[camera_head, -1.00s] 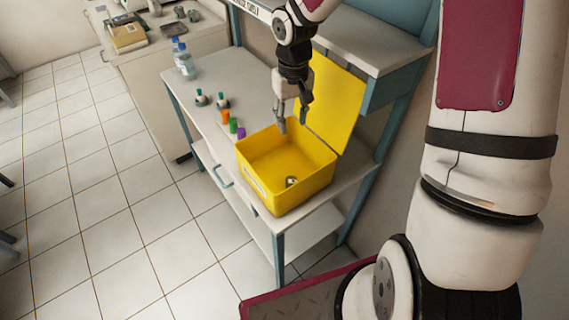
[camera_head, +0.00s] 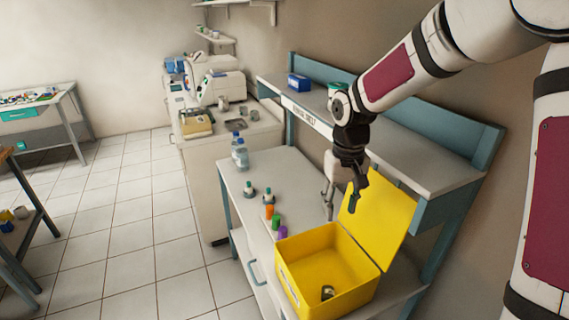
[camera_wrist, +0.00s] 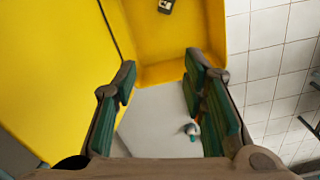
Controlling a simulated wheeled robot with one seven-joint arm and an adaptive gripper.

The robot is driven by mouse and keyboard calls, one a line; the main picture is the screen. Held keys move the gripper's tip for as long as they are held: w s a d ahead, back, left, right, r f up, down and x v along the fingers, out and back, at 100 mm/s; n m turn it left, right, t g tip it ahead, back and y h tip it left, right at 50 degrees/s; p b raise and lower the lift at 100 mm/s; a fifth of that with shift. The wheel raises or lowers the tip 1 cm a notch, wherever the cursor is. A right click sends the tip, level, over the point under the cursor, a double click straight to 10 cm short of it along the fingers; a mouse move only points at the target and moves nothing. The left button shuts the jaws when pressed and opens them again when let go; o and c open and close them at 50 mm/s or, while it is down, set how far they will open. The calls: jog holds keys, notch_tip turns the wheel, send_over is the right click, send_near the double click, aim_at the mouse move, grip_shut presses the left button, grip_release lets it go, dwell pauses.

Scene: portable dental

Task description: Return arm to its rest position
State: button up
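My gripper (camera_head: 341,203) is open and empty. The yellow box (camera_head: 296,286) stands open on the bench. One small dark and light item (camera_head: 327,292) lies on its floor and also shows in the wrist view (camera_wrist: 166,6).
The bench (camera_head: 237,183) holds two clear bottles (camera_head: 240,154), two small white-and-dark items, and orange, green and purple pieces (camera_head: 282,232) beside the box. A raised shelf (camera_head: 420,160) runs behind, with a blue box (camera_head: 298,82). Tiled floor is free at left.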

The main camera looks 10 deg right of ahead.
jog(key=s+r+t, duration=0.2)
jog(key=s+r, duration=0.6)
jog(key=s, duration=0.4)
jog(key=s+r+t, duration=0.3)
jog(key=s+r, duration=0.5)
jog(key=s, duration=0.4)
jog(key=shift+r+m+t, duration=0.3)
jog(key=shift+r, duration=0.1)
